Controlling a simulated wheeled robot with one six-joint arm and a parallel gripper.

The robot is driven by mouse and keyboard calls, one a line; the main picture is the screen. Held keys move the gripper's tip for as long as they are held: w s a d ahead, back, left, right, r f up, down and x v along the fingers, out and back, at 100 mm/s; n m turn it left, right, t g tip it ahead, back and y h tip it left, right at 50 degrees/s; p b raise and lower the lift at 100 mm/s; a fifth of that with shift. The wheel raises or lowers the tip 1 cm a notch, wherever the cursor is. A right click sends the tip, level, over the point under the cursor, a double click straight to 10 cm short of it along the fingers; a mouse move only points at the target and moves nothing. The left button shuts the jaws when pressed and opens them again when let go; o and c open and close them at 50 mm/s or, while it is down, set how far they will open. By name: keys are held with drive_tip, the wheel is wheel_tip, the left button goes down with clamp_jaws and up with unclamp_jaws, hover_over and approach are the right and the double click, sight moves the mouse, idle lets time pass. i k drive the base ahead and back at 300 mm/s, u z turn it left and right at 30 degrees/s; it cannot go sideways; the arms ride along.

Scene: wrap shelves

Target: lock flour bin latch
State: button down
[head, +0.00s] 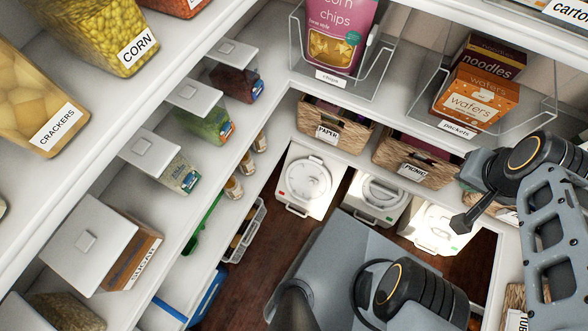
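Three white lidded bins stand on the dark floor under the back shelf. The middle bin (376,196) has a similar lid and front handle. The right bin (432,226) is partly covered by my gripper. No name is readable on any bin, so I cannot tell which holds flour, nor how its latch stands. My gripper (463,222) is dark and points down-left over the right bin, seemingly above it. Its two fingers cannot be told apart.
Wicker baskets (334,122) line the shelf above the bins. Labelled containers fill the left shelves, with a crate (246,229) below. Dark floor (262,236) is clear left of my base.

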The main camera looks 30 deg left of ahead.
sight(311, 181)
drive_tip(key=u, duration=1.55)
drive_tip(key=k, duration=0.5)
drive_tip(key=z, duration=0.2)
drive_tip(key=i, duration=0.55)
drive_tip(key=u, duration=0.95)
